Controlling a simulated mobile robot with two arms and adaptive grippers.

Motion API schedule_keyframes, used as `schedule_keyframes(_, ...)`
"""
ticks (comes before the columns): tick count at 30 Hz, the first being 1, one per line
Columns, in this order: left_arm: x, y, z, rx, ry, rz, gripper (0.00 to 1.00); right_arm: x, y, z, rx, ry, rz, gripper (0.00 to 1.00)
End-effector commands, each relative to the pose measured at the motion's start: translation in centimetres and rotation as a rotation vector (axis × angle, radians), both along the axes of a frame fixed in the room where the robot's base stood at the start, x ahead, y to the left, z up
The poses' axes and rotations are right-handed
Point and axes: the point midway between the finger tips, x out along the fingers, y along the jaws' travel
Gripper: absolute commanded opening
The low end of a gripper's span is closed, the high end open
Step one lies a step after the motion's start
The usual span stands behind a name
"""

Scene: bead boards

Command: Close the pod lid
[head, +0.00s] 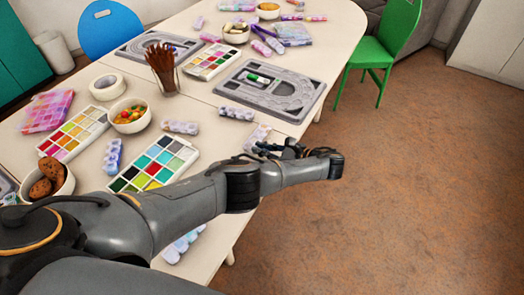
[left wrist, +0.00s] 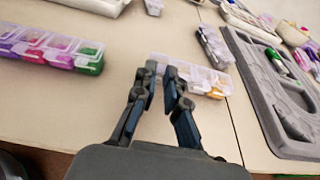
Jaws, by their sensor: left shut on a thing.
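A clear bead pod with coloured contents lies on the table at the fingertips of my left gripper (left wrist: 161,70) in the left wrist view. Its near part (left wrist: 196,78) shows just right of the fingers. The fingers are close together at the pod's left end, shut on it; I cannot tell whether they hold its lid or its body. In the head view the pod (head: 258,136) lies near the table's right edge, beside my left gripper (head: 278,147). The lid's angle is too small to make out. My right gripper is not in view.
Another pod (left wrist: 213,47) and a grey bead board (left wrist: 262,95) lie close on the right in the left wrist view. A pod with purple and green beads (left wrist: 50,48) lies left. In the head view a paint palette (head: 154,165) and a brush cup (head: 165,78) stand farther left.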

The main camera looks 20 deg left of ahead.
Motion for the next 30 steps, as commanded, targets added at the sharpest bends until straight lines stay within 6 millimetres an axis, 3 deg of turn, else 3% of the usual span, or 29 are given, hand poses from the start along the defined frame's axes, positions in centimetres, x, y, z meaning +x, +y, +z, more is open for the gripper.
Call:
schedule_keyframes(13,-0.05,-0.03,-0.13,0.007,0.002,0.000,0.00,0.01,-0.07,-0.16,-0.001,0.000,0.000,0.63)
schedule_keyframes(14,-0.05,-0.03,-0.13,0.007,0.002,0.000,0.15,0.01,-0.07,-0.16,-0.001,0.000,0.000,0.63)
schedule_keyframes(17,-0.04,-0.02,-0.12,0.007,0.002,0.000,0.35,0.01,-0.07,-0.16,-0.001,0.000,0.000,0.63)
schedule_keyframes(30,0.03,0.10,0.49,-0.019,0.002,0.000,0.35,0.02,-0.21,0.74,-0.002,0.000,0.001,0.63)
